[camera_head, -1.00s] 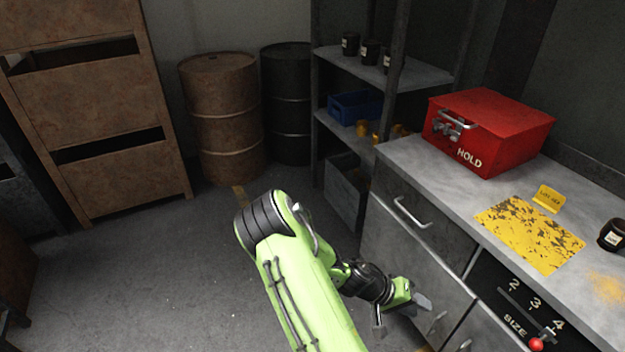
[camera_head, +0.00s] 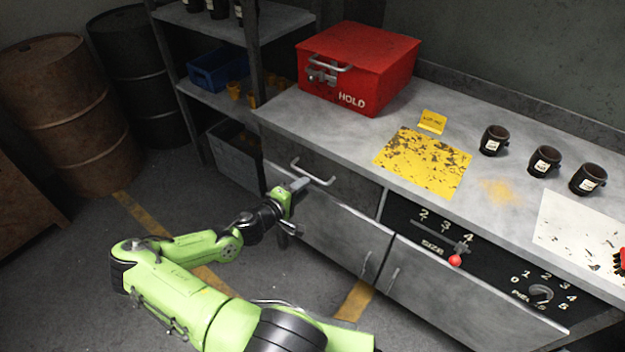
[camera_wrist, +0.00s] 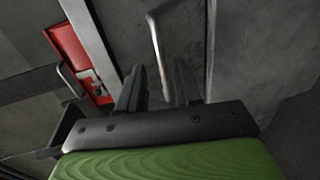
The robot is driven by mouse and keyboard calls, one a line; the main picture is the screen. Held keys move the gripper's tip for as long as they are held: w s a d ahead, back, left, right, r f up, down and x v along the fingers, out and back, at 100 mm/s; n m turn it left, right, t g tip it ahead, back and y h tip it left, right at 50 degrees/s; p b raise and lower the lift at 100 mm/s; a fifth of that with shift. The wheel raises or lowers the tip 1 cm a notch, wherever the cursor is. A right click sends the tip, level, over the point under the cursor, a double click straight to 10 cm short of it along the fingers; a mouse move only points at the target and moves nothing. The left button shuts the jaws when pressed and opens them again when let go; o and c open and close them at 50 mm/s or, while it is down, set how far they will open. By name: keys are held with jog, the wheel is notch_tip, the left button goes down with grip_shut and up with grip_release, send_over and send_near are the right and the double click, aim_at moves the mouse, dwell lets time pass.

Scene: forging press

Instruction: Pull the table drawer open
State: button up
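The table drawer (camera_head: 345,188) is the grey front under the left part of the worktop, and it looks closed. Its silver bar handle (camera_head: 312,172) shows in the head view. My gripper (camera_head: 297,207) is just in front of the drawer, a little below and left of the handle. In the wrist view my gripper (camera_wrist: 160,90) has its two dark fingers apart, and the handle (camera_wrist: 158,55) runs up from between them. Nothing is clearly held. I cannot tell whether a finger touches the handle.
The worktop carries a red HOLD box (camera_head: 355,70), a yellow stained sheet (camera_head: 420,165) and black mugs (camera_head: 545,160). Below are cabinet doors (camera_head: 335,235) and a black SIZE panel with a red-knobbed lever (camera_head: 454,260). A shelf rack and rusty barrel (camera_head: 65,110) stand left. The floor before the table is open.

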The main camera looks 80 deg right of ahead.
aim_at(315, 179)
jog(key=b+x, duration=0.1)
jog(key=x, duration=0.6)
jog(key=shift+s, duration=0.1)
jog(key=shift+c, duration=0.5)
jog(key=shift+a, duration=0.1)
grip_shut()
